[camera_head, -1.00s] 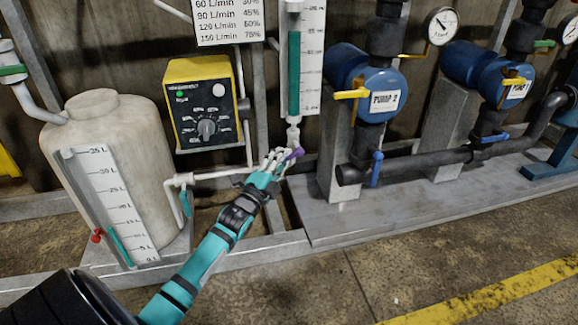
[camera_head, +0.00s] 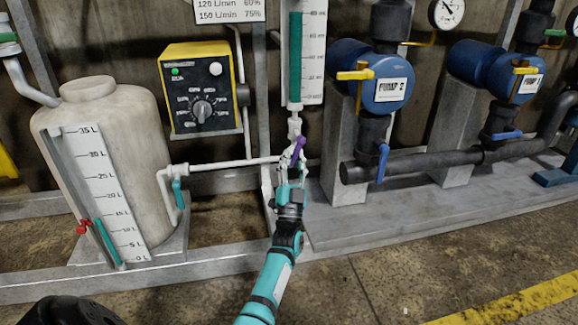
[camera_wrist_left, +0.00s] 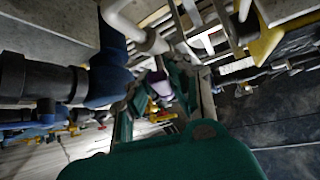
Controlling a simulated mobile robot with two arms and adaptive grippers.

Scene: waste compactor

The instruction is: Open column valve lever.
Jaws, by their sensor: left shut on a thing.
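The column valve lever (camera_head: 298,152) is purple and sits on the white pipe fitting just below the graduated column (camera_head: 313,60), which holds a teal level. The lever stands steeply, leaning a little to the right. My left gripper (camera_head: 290,170) reaches up to it from below and is shut on it. In the left wrist view the purple lever (camera_wrist_left: 160,88) shows between the teal fingers of my left gripper (camera_wrist_left: 160,95); the fingers hide part of it.
A white pipe (camera_head: 235,163) runs left to a tank (camera_head: 105,160) with a teal valve handle (camera_head: 178,193). A dosing control box (camera_head: 200,92) hangs above. Pump 2 (camera_head: 372,85) and its blue lever (camera_head: 382,160) stand to the right. The floor in front is clear.

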